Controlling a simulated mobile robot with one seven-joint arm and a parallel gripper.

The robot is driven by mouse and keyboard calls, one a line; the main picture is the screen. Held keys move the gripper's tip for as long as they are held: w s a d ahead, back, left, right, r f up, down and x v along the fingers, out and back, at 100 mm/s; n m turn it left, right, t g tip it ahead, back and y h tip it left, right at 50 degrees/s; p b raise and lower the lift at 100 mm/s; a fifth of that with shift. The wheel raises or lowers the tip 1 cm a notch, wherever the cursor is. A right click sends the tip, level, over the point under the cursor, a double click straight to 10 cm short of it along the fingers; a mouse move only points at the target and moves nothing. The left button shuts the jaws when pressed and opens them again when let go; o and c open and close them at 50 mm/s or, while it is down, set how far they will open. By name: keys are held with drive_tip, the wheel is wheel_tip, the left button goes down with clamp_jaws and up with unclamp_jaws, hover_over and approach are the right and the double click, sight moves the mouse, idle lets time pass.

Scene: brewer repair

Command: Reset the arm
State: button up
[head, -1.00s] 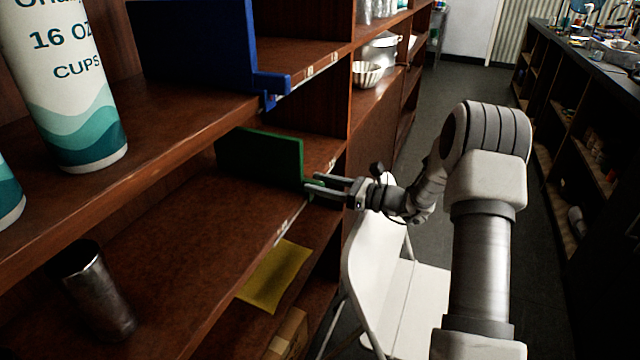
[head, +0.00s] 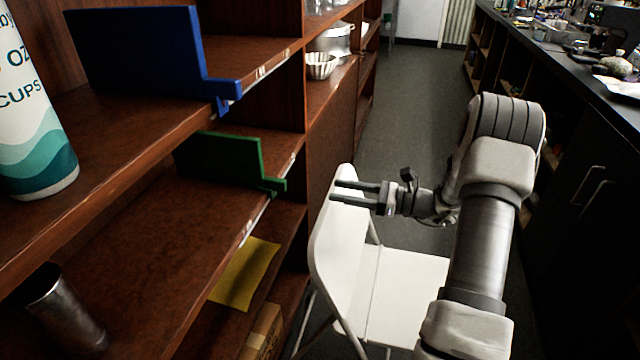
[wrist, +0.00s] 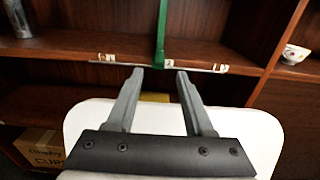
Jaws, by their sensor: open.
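My gripper (head: 352,191) is open and empty, with its two fingers pointing left toward the shelves. It is in the aisle, over the backrest of the white folding chair (head: 334,240). In the wrist view the open fingers (wrist: 154,75) point at the shelf edge. The green divider (head: 225,158) stands upright on the middle shelf, left of the fingertips and apart from them. It also shows edge-on in the wrist view (wrist: 161,35), beyond the gap between the fingers.
A blue divider (head: 135,55) and a cup sleeve (head: 30,130) stand on the upper shelf. A metal tumbler (head: 65,310) is lower left. A yellow sheet (head: 245,273) and cardboard box (head: 263,335) lie below. A dark counter (head: 570,70) runs along the right; the aisle floor (head: 415,90) is clear.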

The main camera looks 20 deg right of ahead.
drive_tip(key=shift+v, duration=0.95)
drive_tip(key=s+a+r+n+g+h, duration=0.1)
drive_tip(key=s+a+r+n+g, duration=0.15)
drive_tip(key=a, duration=0.25)
drive_tip(key=s+a+r+n+g, duration=0.2)
drive_tip(key=a+r+n+g, duration=0.1)
drive_tip(key=a+n, duration=0.1)
drive_tip(key=s+a+r+n+g+h, duration=0.2)
drive_tip(key=s+a+r+n+h, duration=0.15)
drive_tip(key=s+n+h, duration=0.35)
drive_tip(key=s+a+r+n+g+h, duration=0.1)
drive_tip(key=s+a+r+n+h, duration=0.2)
drive_tip(key=s, duration=0.6)
drive_tip(key=s+d+r+n+t+h, duration=0.2)
drive_tip(key=s+r+n+t+h, duration=0.15)
drive_tip(key=s+n, duration=0.4)
wheel_tip(320, 180, up, 15)
drive_tip(key=p, duration=1.5)
drive_tip(key=shift+w+n+t+p, duration=0.3)
drive_tip(key=shift+w+n, duration=0.1)
drive_tip(key=shift+d+f+h, duration=0.1)
drive_tip(key=shift+d+h, duration=0.05)
drive_tip(key=shift+h, duration=0.1)
